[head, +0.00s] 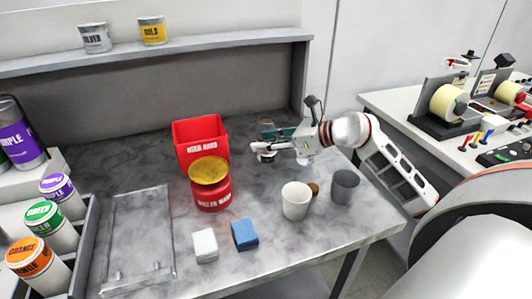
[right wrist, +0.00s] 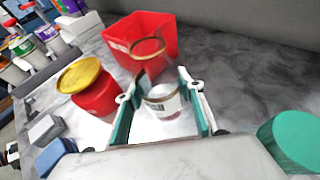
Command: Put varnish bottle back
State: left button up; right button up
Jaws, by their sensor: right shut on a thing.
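My right gripper (head: 268,150) is over the back right part of the bench, to the right of the red bin. In the right wrist view its teal-lined fingers (right wrist: 162,108) are shut on a small clear bottle with a pale label (right wrist: 165,107), which I take to be the varnish bottle. An amber-rimmed round part (right wrist: 148,48) shows just beyond it; I cannot tell whether it belongs to the bottle. In the head view the bottle is mostly hidden by the gripper. My left gripper is not in view.
A red bin (head: 199,135) and a red can with yellow lid (head: 211,188) stand left of the gripper. A white cup (head: 296,201), grey cup (head: 344,187), white block (head: 204,245) and blue block (head: 245,235) stand in front. A shelf (head: 190,50) holds two tins.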

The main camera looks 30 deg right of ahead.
aim_at(275, 153)
notch_tip(275, 153, down, 3)
jog(key=shift+f, duration=0.6)
jog(key=shift+f, duration=0.15)
jog(key=o, duration=1.2)
